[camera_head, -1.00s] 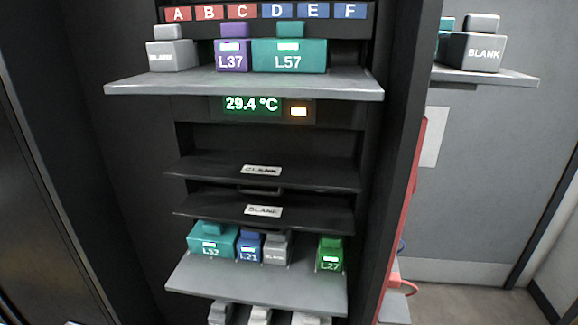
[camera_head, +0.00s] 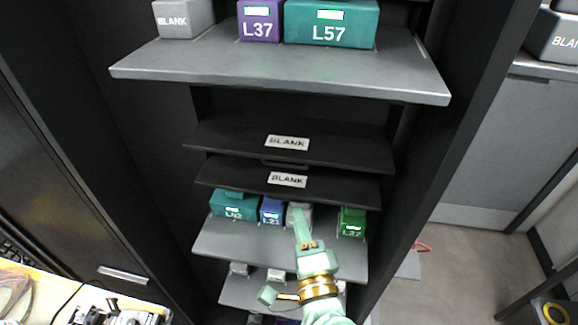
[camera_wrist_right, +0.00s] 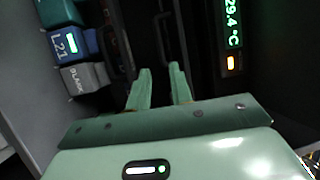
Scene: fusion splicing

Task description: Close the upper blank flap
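The upper black BLANK flap (camera_head: 235,139) juts out from the rack in the head view, with a white label. The lower BLANK flap (camera_head: 235,176) juts out just below it, and a dark handle shows between them. In the right wrist view, two dark bar handles (camera_wrist_right: 168,38) stand ahead of the fingers; which flap each belongs to is hard to tell. My pale green right gripper (camera_head: 300,222) is below both flaps in the head view, overlapping the grey block. In the wrist view its fingers (camera_wrist_right: 160,82) are apart with nothing between them. My left gripper is not in view.
A grey shelf (camera_head: 280,72) juts out above the flaps, carrying labelled blocks. A lower shelf (camera_head: 225,238) holds teal L52 (camera_head: 233,206), blue L21 (camera_head: 271,211) and green L27 (camera_head: 351,223) blocks close to my right gripper. The rack's side wall (camera_head: 470,130) bounds the right.

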